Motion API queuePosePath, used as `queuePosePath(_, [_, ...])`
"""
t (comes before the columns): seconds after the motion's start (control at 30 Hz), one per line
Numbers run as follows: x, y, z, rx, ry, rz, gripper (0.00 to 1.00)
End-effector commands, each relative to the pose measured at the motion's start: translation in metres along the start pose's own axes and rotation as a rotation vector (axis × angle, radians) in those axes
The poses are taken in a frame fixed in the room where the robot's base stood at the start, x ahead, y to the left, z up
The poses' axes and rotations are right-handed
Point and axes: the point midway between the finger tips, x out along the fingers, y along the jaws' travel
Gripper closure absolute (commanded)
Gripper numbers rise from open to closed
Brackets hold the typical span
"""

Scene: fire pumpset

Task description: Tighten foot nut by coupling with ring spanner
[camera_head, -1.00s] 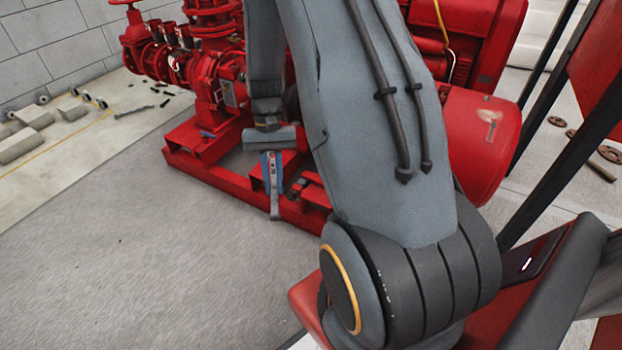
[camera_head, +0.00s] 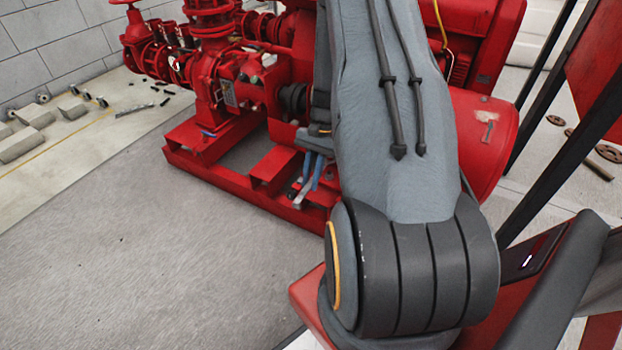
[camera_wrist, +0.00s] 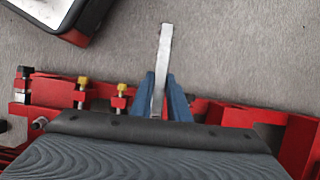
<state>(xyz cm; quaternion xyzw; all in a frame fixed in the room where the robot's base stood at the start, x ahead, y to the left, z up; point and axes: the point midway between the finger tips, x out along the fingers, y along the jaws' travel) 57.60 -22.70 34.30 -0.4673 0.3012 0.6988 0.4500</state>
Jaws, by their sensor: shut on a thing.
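My gripper (camera_wrist: 162,98) has blue fingers shut on a flat grey spanner (camera_wrist: 165,48), which sticks out beyond the fingertips over the floor in the wrist view. In the head view the blue fingers (camera_head: 312,172) and part of the spanner (camera_head: 301,194) show by the red base frame (camera_head: 225,183). The spanner's ring end cannot be made out. The dark coupling (camera_head: 293,98) is left of my arm and above the frame. Two yellow-topped bolts (camera_wrist: 84,81) (camera_wrist: 122,89) stand at the frame, left of the fingers in the wrist view. I cannot tell which fastener is the foot nut.
The red pump (camera_head: 215,75) stands at the back, and the red engine side (camera_head: 484,140) is right of my arm. The grey floor (camera_head: 150,250) in front of the frame is clear. Concrete blocks (camera_head: 33,113) and a loose spanner (camera_head: 134,110) lie at the far left.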

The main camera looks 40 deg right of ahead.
Motion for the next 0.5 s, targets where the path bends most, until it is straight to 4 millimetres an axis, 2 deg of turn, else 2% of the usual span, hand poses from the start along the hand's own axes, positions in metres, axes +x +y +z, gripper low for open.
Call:
queuePosePath(0.13, [0.001, 0.0, 0.0, 0.0, -0.001, 0.001, 1.0])
queuePosePath(0.5, [0.031, 0.0, -0.013, 0.0, -0.001, 0.001, 1.0])
